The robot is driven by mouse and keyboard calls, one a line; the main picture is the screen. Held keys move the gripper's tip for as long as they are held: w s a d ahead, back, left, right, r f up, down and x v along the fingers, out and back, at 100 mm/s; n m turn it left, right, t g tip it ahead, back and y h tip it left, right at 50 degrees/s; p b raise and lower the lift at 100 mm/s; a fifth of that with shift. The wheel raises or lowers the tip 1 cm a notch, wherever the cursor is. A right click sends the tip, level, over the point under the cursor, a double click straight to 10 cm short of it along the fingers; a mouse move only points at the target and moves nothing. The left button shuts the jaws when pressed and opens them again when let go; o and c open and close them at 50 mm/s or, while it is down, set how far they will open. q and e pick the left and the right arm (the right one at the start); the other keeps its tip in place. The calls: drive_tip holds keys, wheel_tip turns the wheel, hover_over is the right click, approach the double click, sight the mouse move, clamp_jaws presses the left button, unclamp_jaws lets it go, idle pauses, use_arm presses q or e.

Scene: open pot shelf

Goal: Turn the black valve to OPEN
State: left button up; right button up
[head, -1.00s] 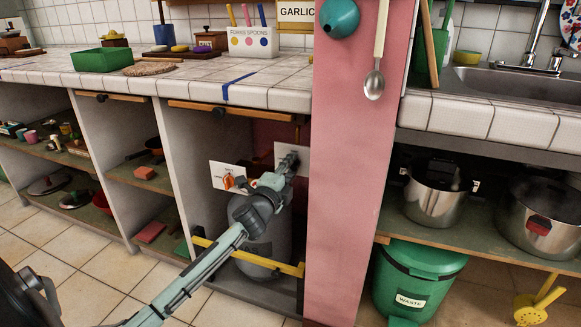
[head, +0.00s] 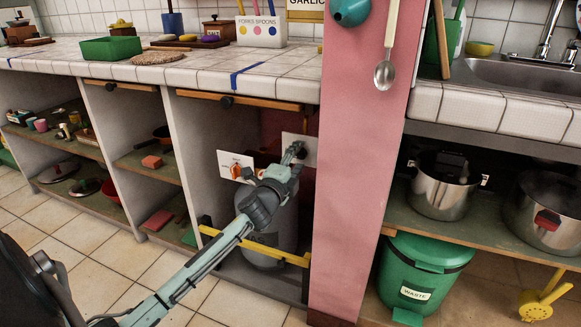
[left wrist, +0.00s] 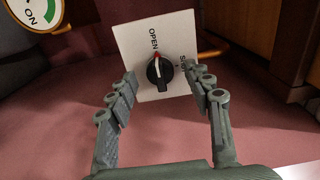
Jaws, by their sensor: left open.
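The black valve (left wrist: 159,73) is a round knob with a grip bar on a white plate (left wrist: 180,32) marked OPEN and SHUT. A red mark shows at the knob's edge on the OPEN side, and the bar lies roughly along that direction. My left gripper (left wrist: 161,84) is open, with one finger on each side of the knob and gaps to it. In the head view, my left gripper (head: 293,153) is in front of the white plate (head: 309,149) inside the cupboard bay and hides the valve. My right gripper is not in view.
A second white plate with an orange-red knob (head: 236,171) is left of the gripper. A grey cylinder (head: 268,252) stands below my arm, behind a yellow bar (head: 285,257). The pink pillar (head: 350,200) bounds the bay on the right; the counter (head: 190,75) is above.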

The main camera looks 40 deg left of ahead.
use_arm(q)
drive_tip(key=v, duration=1.1)
drive_tip(key=shift+s, duration=0.15)
drive_tip(key=shift+f, duration=0.1)
